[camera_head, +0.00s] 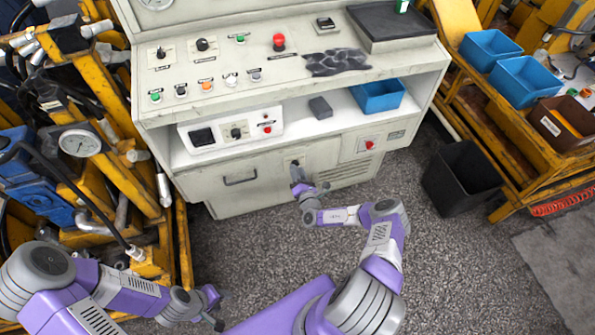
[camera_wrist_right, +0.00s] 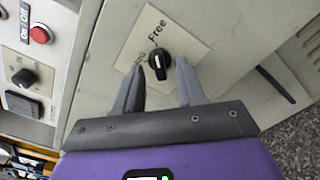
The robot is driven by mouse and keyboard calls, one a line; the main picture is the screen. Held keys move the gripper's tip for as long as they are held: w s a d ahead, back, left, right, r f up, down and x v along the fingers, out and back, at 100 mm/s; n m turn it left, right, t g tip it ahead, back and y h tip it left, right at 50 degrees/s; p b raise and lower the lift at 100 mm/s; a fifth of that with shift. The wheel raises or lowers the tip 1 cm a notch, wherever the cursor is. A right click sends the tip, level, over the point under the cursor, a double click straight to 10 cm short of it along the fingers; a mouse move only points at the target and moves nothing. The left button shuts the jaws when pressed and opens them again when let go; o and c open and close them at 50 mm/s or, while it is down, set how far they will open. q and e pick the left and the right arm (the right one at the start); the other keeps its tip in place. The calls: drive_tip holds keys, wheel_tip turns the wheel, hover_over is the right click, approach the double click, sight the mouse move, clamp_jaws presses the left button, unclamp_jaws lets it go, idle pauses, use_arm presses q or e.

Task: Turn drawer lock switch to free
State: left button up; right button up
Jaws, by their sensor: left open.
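The drawer lock switch (camera_wrist_right: 160,63) is a black knob with a pale mark on a cream label plate (camera_wrist_right: 190,40). The word "Free" is readable above it; the other word is partly hidden by a finger. My right gripper (camera_wrist_right: 160,68) is open, with one fingertip on each side of the knob and visible gaps between. My left gripper (camera_head: 219,309) is open and empty, low over the floor, away from the cabinet.
A control box (camera_head: 232,131) and a blue bin (camera_head: 378,96) stand on the shelf above. A red button (camera_head: 369,145) is to the right of the switch. A black waste bin (camera_head: 462,178) stands at right, and yellow machinery (camera_head: 100,90) at left. The floor in front is open.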

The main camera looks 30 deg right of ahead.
drive_tip(key=p+v, duration=0.2)
drive_tip(key=v, duration=0.5)
idle(0.3)
